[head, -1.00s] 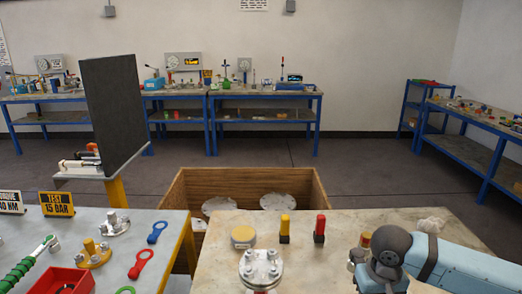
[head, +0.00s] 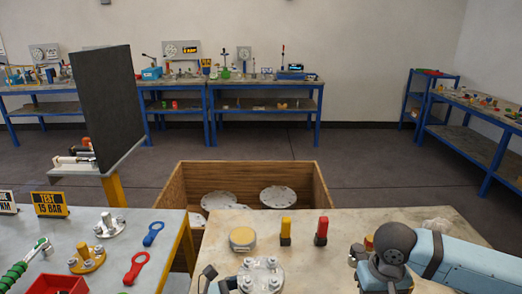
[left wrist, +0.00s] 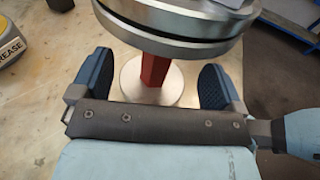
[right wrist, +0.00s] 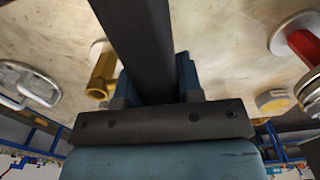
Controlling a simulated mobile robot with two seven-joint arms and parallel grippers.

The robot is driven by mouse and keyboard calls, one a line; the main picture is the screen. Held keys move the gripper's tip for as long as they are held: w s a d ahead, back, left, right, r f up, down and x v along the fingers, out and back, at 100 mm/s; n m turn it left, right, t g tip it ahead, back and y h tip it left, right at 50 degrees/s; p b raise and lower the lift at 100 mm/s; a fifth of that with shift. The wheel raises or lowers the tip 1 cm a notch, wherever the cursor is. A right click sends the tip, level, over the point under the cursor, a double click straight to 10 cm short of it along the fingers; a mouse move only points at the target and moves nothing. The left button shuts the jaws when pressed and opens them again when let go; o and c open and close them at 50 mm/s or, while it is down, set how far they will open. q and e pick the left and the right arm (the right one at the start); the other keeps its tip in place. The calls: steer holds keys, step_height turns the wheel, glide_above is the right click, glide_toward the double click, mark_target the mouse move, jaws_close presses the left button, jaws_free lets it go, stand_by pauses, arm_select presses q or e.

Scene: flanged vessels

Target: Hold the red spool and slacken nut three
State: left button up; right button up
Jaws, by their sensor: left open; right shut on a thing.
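The red spool stands on the right worktop; its bolted grey top flange (head: 262,275) shows at the bottom of the head view. In the left wrist view its red neck (left wrist: 156,68) rises from a round base flange. My left gripper (left wrist: 153,84) is open, with one finger on either side of the neck and visible gaps to it. Several nuts sit on the top flange; I cannot tell which is nut three. My right gripper (right wrist: 150,90) is shut on a dark bar-like tool (right wrist: 142,40), whose far end is out of view. The spool's red neck also shows in the right wrist view (right wrist: 303,45).
A grease tin (head: 242,239), a yellow marker (head: 285,231) and a red marker (head: 321,231) stand behind the spool. A wooden crate (head: 318,187) with flanges is beyond the worktop.

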arm_select(q)
steer(key=shift+x, duration=1.4)
steer(key=shift+c, duration=0.2)
steer(key=c, duration=1.4)
steer(key=shift+o, duration=0.2)
